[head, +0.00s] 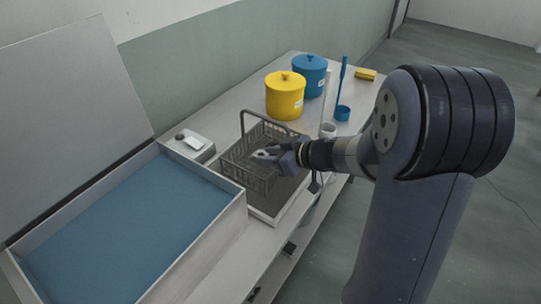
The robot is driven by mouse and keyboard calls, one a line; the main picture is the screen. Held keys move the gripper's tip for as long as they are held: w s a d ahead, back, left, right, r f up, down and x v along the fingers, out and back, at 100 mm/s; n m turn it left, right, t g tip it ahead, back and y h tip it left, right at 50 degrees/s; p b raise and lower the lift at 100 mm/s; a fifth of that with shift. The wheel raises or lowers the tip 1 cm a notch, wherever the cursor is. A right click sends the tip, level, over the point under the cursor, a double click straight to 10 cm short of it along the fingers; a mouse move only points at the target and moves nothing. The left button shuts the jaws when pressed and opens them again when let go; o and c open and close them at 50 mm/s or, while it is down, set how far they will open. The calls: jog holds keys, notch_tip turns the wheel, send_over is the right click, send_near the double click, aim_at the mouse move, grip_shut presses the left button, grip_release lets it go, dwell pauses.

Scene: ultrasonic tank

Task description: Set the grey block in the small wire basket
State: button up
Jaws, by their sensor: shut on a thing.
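The small wire basket (237,170) stands on a dark mat or tray at the middle of the bench, its handle raised at the back. My gripper (270,154) reaches in from the right, over the basket's right part. It is shut on a small light grey piece, which looks like the grey block (261,154). The fingers hide much of the block. I cannot tell whether the block touches the basket floor.
A wide tank of blue liquid (120,235) with a raised lid (70,110) stands left of the basket. A small grey box (195,145) sits beside the tank.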

jog(key=shift+f, duration=0.15)
jog(key=shift+f, duration=0.45)
jog(key=o, duration=1)
jog(key=shift+r, duration=0.2)
jog(key=v, duration=0.4)
jog(key=p+v, duration=0.1)
jog(key=v, duration=0.3)
jog(key=p+v, duration=0.1)
jog(key=v, duration=0.3)
jog(key=shift+r, duration=0.4)
